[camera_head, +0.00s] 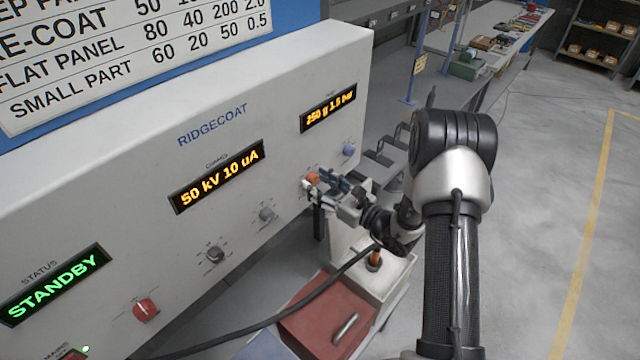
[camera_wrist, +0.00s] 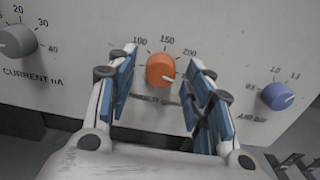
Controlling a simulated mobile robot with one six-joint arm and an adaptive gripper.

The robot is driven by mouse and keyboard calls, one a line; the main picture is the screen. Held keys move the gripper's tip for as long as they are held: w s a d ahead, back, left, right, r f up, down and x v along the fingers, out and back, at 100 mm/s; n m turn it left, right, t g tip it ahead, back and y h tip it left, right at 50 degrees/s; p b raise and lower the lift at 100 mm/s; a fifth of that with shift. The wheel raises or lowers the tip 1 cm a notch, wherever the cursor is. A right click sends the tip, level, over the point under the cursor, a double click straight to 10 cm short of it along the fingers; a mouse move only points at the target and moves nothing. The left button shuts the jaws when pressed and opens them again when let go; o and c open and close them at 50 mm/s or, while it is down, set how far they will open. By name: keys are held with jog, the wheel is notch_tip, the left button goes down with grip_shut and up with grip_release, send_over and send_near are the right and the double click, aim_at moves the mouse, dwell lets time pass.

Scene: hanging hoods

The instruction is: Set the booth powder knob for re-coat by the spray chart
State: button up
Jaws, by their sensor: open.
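The orange powder knob (camera_wrist: 161,70) is on the booth panel in the wrist view, with marks 100, 150 and 200 above it. Its pale pointer line faces lower right. It also shows in the head view (camera_head: 312,178). My gripper (camera_wrist: 164,62) is open, its blue-padded fingers on either side of the knob; contact cannot be told. The spray chart (camera_head: 110,60) is cut off at the top left. Its re-coat row shows 50 and 10; the further values are out of view.
A grey current knob (camera_wrist: 17,41) lies left of the powder knob and a blue air knob (camera_wrist: 277,96) lies right. The current display (camera_head: 217,176) reads 50 kV 10 uA. The status display (camera_head: 54,285) reads STANDBY, near a red knob (camera_head: 146,309). A cart (camera_head: 365,270) stands below.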

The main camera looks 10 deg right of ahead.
jog(key=c, duration=1)
jog(key=shift+c, duration=0.2)
